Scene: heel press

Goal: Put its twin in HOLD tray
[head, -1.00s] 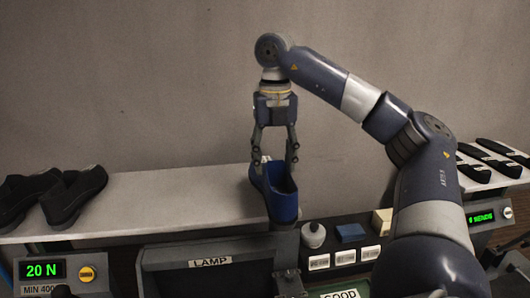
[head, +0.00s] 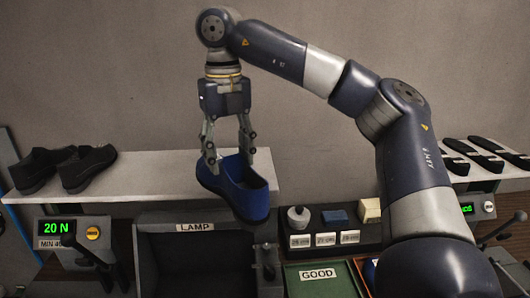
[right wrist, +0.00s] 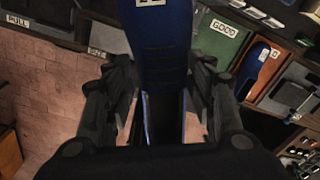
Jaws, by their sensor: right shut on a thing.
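A blue shoe (head: 243,197) hangs toe down from my right gripper (head: 231,163), in front of the pale shelf and above the dark box marked LAMP. The gripper is shut on its upper edge. In the right wrist view the shoe (right wrist: 163,45) runs up between the fingers (right wrist: 168,100), with a white label cut off at the top. A second blue shoe (right wrist: 249,68) lies in an orange tray (right wrist: 276,62) in that view. In the head view my arm mostly hides this tray. The tray's label is not legible. My left gripper is not in view.
The green GOOD tray (head: 290,279) is beside the LAMP box (head: 160,262). Dark shoes (head: 85,168) stand on the shelf (head: 160,185) at left. A display reading 20 N (head: 58,228) and small blocks (head: 335,217) are nearby. Dark soles (head: 470,150) lie at far right.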

